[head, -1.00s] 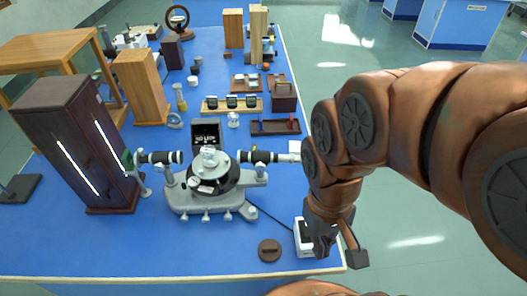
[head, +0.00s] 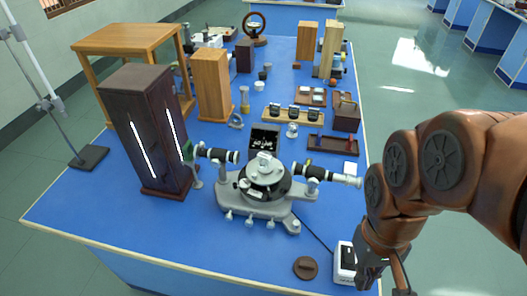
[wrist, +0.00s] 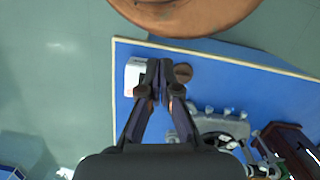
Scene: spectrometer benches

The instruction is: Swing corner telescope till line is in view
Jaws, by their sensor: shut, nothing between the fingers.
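The grey spectrometer (head: 262,202) stands near the front of the blue bench. Its telescope (head: 328,174) points out to the right, and the opposite black tube (head: 217,154) points left to a dark brown lamp housing (head: 140,160) with two glowing slits. A prism sits on the round central table (head: 265,168). My gripper (head: 374,278) is at the bench's front right corner, over or beside a small white box (head: 345,262), apart from the telescope. In the wrist view my gripper (wrist: 160,78) is shut and empty, with the white box (wrist: 134,76) beside the tips.
A brown round knob-like disc (head: 305,267) lies in front of the spectrometer. A cable runs from the spectrometer to the white box. Trays and a rack (head: 292,115) stand behind. Wooden blocks (head: 212,85) and a wooden stand (head: 128,42) are further back.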

